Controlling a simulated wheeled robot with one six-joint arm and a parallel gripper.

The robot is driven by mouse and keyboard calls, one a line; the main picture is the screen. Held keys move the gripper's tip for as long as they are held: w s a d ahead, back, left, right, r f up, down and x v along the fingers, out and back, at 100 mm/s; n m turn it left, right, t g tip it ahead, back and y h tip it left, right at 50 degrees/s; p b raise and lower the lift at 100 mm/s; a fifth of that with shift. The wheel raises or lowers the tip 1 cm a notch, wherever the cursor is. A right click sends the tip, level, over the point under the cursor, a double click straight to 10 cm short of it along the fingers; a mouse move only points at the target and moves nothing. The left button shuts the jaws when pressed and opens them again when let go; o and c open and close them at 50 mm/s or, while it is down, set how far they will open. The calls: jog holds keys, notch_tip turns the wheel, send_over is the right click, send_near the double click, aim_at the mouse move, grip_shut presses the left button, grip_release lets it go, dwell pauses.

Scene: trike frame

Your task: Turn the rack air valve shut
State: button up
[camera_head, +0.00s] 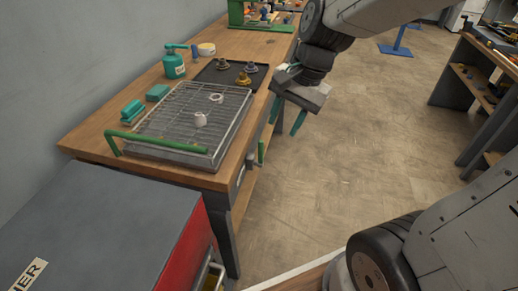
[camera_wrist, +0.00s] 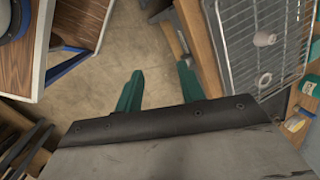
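A small green lever (camera_head: 261,152) stands upright beside a dark fitting (camera_head: 243,170) on the bench's right side, near its front corner. It looks like the air valve's handle. My gripper (camera_head: 284,128) hangs just off the bench's right edge, above and a little right of the lever, apart from it in the picture. Its two teal fingers are spread with nothing between them. In the wrist view my gripper (camera_wrist: 160,68) is open over bare floor. I cannot make out the green lever clearly there.
A wire rack tray (camera_head: 165,150) with a green bar (camera_head: 155,142) and two white pieces lies on the wooden bench (camera_head: 90,140). A dark tray (camera_head: 212,76) with several knobs and a teal can (camera_head: 174,66) stand behind. A grey-topped red cabinet (camera_head: 100,220) stands in front.

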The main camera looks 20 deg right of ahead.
jog(key=w+f+m+y, duration=0.1)
jog(key=w+f+m, duration=0.7)
jog(key=w+f, duration=0.1)
jog(key=m, duration=0.5)
send_near(259, 161)
jog(key=shift+t, duration=0.4)
jog(key=a+f, duration=0.1)
jog(key=w+a+f, duration=0.1)
jog(key=f, duration=0.1)
jog(key=a+f, duration=0.1)
jog(key=f, duration=0.1)
jog(key=shift+w+a, duration=0.1)
jog(key=shift+w, duration=0.3)
grip_shut()
